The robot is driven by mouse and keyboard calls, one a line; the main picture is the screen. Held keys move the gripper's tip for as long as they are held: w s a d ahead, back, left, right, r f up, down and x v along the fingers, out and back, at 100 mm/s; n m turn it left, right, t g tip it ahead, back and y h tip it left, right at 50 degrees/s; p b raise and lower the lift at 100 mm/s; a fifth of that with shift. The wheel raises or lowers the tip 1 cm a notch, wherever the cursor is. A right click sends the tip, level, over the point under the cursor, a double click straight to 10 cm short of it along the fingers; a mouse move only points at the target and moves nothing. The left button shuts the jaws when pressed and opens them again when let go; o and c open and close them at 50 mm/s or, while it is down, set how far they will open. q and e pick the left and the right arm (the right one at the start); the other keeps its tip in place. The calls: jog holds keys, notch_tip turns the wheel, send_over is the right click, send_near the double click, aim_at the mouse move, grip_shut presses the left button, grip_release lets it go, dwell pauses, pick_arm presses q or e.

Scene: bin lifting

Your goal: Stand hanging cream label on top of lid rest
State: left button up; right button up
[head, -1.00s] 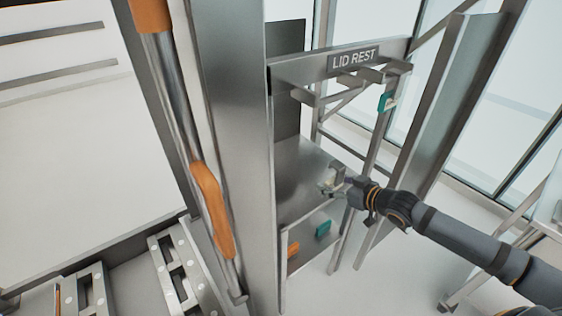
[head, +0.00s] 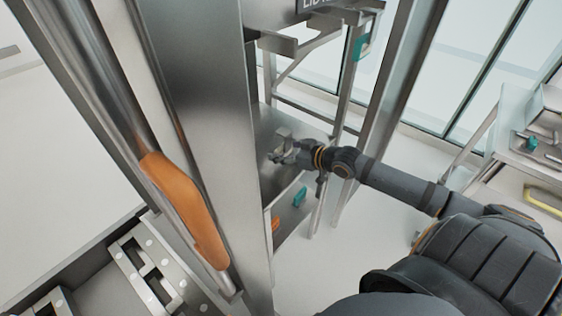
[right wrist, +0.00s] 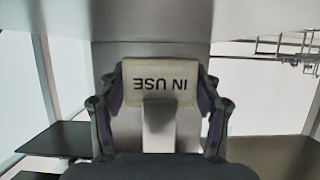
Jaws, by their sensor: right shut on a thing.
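The cream label (right wrist: 150,82) shows in the right wrist view, its words "IN USE" upside down in the picture. My right gripper (right wrist: 158,100) is shut on it, one finger at each side. In the head view my right gripper (head: 278,154) is at the lid rest, over its metal shelf (head: 270,122); the label is too small to make out clearly there. The lid rest's sign (head: 313,4) is cut off by the top edge. I cannot tell whether the label touches the rest. My left gripper is not in view.
A teal piece (head: 300,197) and an orange piece (head: 275,224) lie on the lower shelf. Another teal piece (head: 361,47) hangs on the frame. A tall steel post (head: 205,110) and an orange handle (head: 186,208) stand left. A bench (head: 530,160) is at right.

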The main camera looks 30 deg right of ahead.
aim_at(283, 165)
notch_tip(283, 165, down, 4)
jog(key=shift+r+b, duration=0.25)
jog(key=shift+b, duration=0.9)
jog(key=shift+f, duration=0.1)
jog(key=shift+f, duration=0.15)
jog(key=o, duration=1)
